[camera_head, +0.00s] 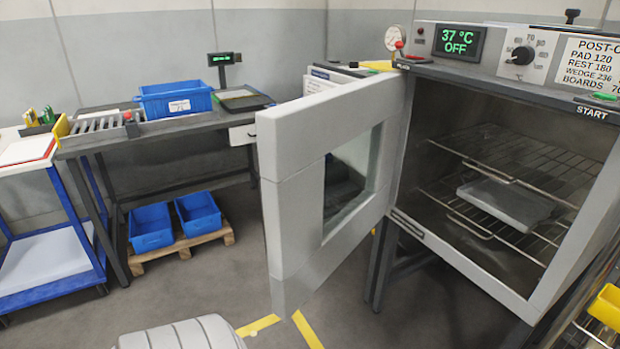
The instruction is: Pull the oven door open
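The oven (395,214) stands at the right, its front facing me at an angle. Its door (290,210) is swung wide open on the left side and sticks out toward me, with a glass window (350,175) in it. The door's handle is not visible. Inside the oven are wire racks (515,160), and a flat grey tray (507,203) lies on the lower one. The display (459,42) reads 37 °C OFF. Neither of my grippers is in view.
A dark workbench (190,128) with a blue bin (174,99) and scale stands at the back left. Blue bins sit on a pallet (182,249) below. A blue cart (50,258) is at the left, a yellow bin (606,305) at the lower right. Floor between cart and door is largely clear.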

